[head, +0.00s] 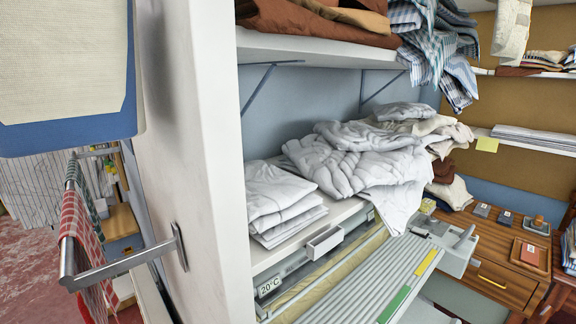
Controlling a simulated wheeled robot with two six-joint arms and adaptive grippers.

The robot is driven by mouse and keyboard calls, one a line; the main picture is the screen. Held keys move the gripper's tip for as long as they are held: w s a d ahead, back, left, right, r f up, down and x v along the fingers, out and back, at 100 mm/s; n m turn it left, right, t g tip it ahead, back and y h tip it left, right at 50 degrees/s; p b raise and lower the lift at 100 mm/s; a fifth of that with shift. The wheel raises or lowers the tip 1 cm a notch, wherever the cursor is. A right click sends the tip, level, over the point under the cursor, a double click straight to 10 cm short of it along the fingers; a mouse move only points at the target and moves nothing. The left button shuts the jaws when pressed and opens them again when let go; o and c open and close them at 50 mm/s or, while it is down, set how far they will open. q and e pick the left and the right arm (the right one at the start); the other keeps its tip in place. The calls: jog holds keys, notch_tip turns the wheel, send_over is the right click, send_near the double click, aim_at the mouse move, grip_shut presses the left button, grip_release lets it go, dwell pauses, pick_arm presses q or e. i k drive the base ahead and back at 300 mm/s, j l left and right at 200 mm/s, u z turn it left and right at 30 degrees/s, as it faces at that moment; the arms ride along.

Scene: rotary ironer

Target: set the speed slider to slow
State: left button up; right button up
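The rotary ironer (345,285) stands at the lower middle, below a shelf of white laundry. It has a ribbed grey feed board, a tan roller strip partly showing behind it, and a small display (270,286) reading 20°C. A green strip (394,304) and a yellow strip (427,262) lie along the board's right edge. A grey end housing (452,260) with a lever-like part (464,237) sits at its right. I cannot clearly make out the speed slider or its setting. The ironer's lower part is cut off by the frame. Neither gripper is in view.
A white upright panel (192,130) stands close at left, with a metal rail (120,268) sticking out from it. Folded white cloths (282,200) and a crumpled pile (355,155) lie above the ironer. A wooden desk (488,252) with small items stands at right.

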aim_at(473, 262)
jog(key=k+l, duration=0.1)
jog(key=l, duration=0.25)
jog(key=k+l+u, duration=0.1)
jog(key=l, duration=0.25)
jog(key=k+l, duration=0.1)
jog(key=l, duration=0.25)
jog(key=k+l+u, duration=0.1)
jog(key=l, duration=0.25)
jog(key=k+l, duration=0.1)
jog(key=l, duration=0.25)
jog(key=u, duration=0.05)
